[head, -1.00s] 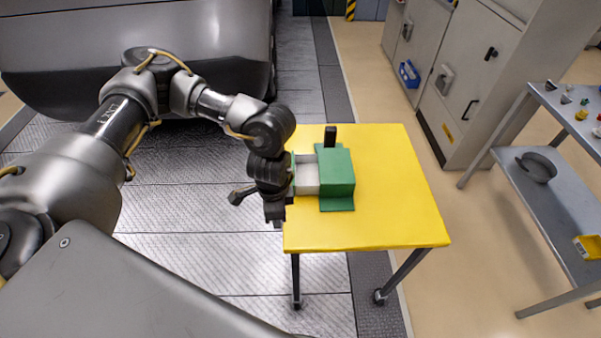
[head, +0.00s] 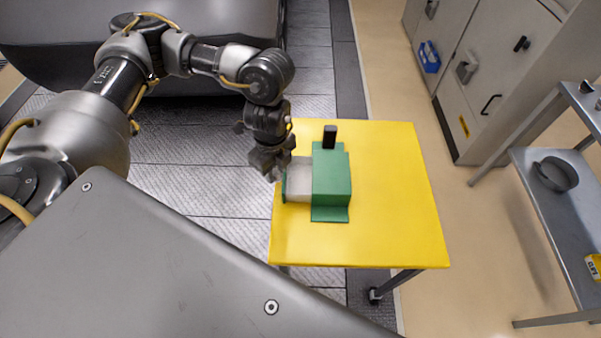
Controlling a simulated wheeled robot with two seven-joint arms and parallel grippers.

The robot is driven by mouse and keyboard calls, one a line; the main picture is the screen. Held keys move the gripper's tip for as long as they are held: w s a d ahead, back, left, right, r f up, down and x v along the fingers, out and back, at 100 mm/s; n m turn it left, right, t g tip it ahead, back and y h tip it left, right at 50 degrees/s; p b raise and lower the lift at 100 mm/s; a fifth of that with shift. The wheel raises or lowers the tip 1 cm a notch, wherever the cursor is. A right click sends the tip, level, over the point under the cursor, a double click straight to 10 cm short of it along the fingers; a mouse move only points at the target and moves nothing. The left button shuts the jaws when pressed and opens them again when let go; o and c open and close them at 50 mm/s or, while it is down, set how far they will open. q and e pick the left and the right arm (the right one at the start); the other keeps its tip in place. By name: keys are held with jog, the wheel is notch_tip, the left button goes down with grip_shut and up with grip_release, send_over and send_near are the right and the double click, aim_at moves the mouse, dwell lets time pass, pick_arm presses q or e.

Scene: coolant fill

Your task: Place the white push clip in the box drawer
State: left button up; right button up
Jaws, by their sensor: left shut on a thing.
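The green box (head: 332,181) stands on the yellow table (head: 390,200). Its white drawer (head: 299,183) is pulled out to the left, with a narrow green front at its left end. My left gripper (head: 276,173) is at the left end of the drawer, pointing down, its fingertips close to the drawer front. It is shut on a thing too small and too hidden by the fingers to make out. I cannot tell whether the fingers touch the drawer. I cannot pick out the white push clip. My right gripper is not in view.
A black upright block (head: 329,136) stands at the back of the green box. The table's right side and front are clear. A grey shelf rack (head: 570,215) with a round pan (head: 556,174) stands at the right, beyond an open floor gap. Grey cabinets are behind.

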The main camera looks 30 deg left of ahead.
pick_arm(q)
jog(key=w+f, duration=0.2)
jog(key=w+d+f, duration=0.1)
jog(key=w+f, duration=0.1)
jog(key=w+d+f, duration=0.1)
jog(key=w+f, duration=0.1)
jog(key=w, duration=0.1)
jog(key=shift+d+f, duration=0.15)
jog(key=shift+w+f, duration=0.15)
jog(key=shift+f, duration=0.1)
jog(key=shift+w+d+f, duration=0.1)
notch_tip(320, 180, down, 3)
jog(key=shift+w+d+b, duration=0.1)
jog(key=shift+b, duration=0.2)
jog(key=shift+f, duration=0.25)
jog(key=shift+w, duration=0.1)
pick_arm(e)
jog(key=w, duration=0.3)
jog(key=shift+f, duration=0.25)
pick_arm(q)
jog(key=shift+f, duration=0.1)
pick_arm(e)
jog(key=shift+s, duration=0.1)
